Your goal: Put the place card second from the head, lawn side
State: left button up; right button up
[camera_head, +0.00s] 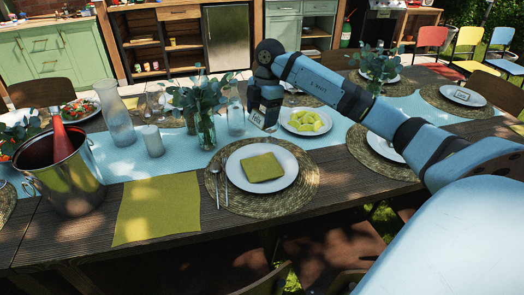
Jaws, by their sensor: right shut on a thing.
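My right arm reaches in from the right, and its dark gripper (263,108) points down over the blue runner, behind the front plate (283,180). The gripper is shut on a small pale card (258,117), which is partly covered by the fingers. I cannot tell whether the card touches the table. The front plate carries a folded green napkin (262,167) and sits on a round woven mat (312,188). Another small card lies on a dark napkin on the far right plate (450,94). My left gripper is out of view.
A glass vase with leaves (205,130) stands just left of the gripper, near a glass candle holder (236,118). An ice bucket (68,172) with a bottle stands at left. A green cloth (157,208) lies in front.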

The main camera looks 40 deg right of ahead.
aim_at(261, 166)
notch_tip(261, 166, down, 17)
jog(key=shift+r+b, duration=0.1)
jog(key=shift+b, duration=1.05)
jog(key=o, duration=0.9)
notch_tip(261, 166, up, 12)
jog(key=d+p, duration=0.1)
jog(key=p, duration=0.1)
jog(key=shift+d, duration=0.4)
jog(key=shift+s, duration=0.1)
